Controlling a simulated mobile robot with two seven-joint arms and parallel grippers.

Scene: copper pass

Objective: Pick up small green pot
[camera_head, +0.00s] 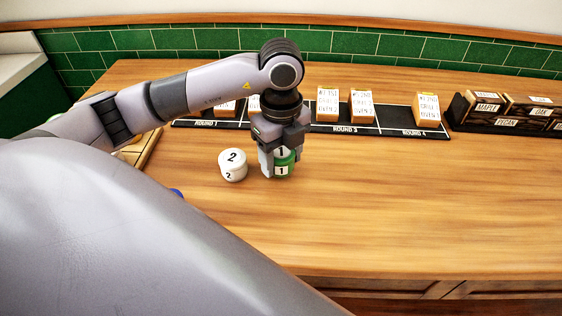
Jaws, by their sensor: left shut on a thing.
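The small green pot (284,167) has a white patch with a black "1" on its side and another on top. It is on or just above the wooden counter, near the middle of the head view; I cannot tell if it touches the wood. My left gripper (279,160) comes down from above and is shut on the green pot, with its fingers on either side. The fingers and wrist hide part of the pot. My right gripper is not in view.
A white pot (232,165) marked "2" stands just left of the green pot. Dark labelled boxes (508,112) stand at the far right. The counter's (420,200) front and right are clear.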

